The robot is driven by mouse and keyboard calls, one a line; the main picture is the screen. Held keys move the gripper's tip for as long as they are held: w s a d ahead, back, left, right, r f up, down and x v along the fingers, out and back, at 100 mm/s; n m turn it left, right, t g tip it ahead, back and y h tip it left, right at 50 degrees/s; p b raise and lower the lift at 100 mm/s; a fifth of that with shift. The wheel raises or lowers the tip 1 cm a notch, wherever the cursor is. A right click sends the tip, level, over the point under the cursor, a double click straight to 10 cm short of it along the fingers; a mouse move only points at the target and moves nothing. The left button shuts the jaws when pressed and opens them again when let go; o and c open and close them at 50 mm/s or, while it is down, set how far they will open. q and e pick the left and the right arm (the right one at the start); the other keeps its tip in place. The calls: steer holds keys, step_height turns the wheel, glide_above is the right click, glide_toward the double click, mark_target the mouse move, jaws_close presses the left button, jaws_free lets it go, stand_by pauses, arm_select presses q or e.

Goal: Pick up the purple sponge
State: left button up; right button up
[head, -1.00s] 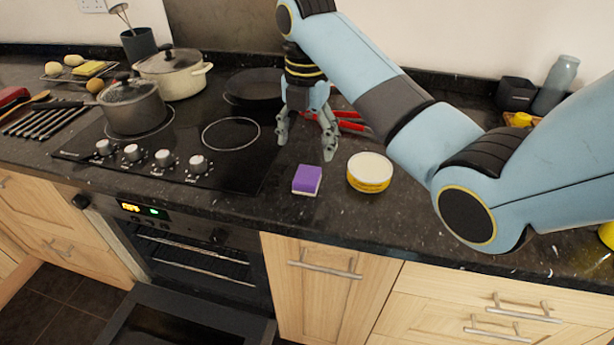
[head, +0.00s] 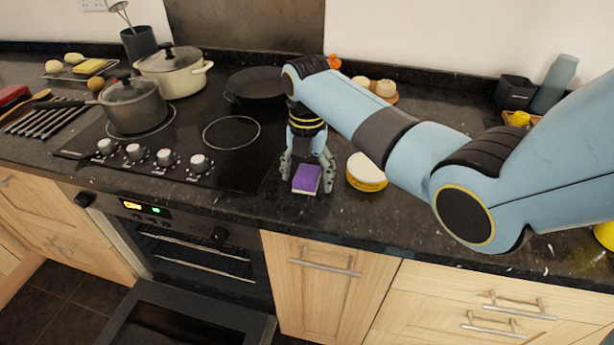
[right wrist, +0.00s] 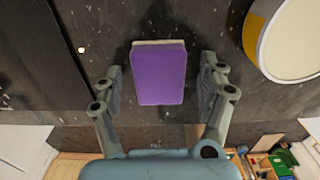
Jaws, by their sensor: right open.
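The purple sponge (head: 306,179) lies on the dark granite counter just right of the hob, with a pale layer showing along its edge. My right gripper (head: 307,182) is low over the counter, with its open fingers on either side of the sponge. In the right wrist view the sponge (right wrist: 159,74) sits between the two fingertips (right wrist: 160,90), with a gap on each side, so the fingers do not touch it. My left gripper is not in view.
A round yellow-and-white tin (head: 366,173) stands close right of the sponge. The black hob (head: 200,140) is to the left, with a grey saucepan (head: 133,105), a cream pot (head: 174,72) and a dark pan (head: 258,86). An oven door (head: 190,318) hangs open below.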

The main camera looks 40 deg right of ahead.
mark_target(309, 174)
steer(key=c, duration=1)
steer(key=shift+r, duration=0.15)
steer(key=shift+r, duration=0.2)
step_height(309, 174, up, 4)
steer(key=shift+s+d+f, duration=0.1)
steer(key=shift+f, duration=0.05)
steer(key=s+d+r, duration=0.1)
steer(key=s+r, duration=0.1)
steer(key=s, duration=0.1)
steer(key=s+d+r, duration=0.2)
steer(key=s, duration=0.1)
steer(key=s+d+r, duration=0.2)
steer(key=s, duration=0.2)
steer(key=shift+d+r+b, duration=0.1)
steer(key=shift+r+b, duration=0.25)
steer(key=shift+b, duration=0.05)
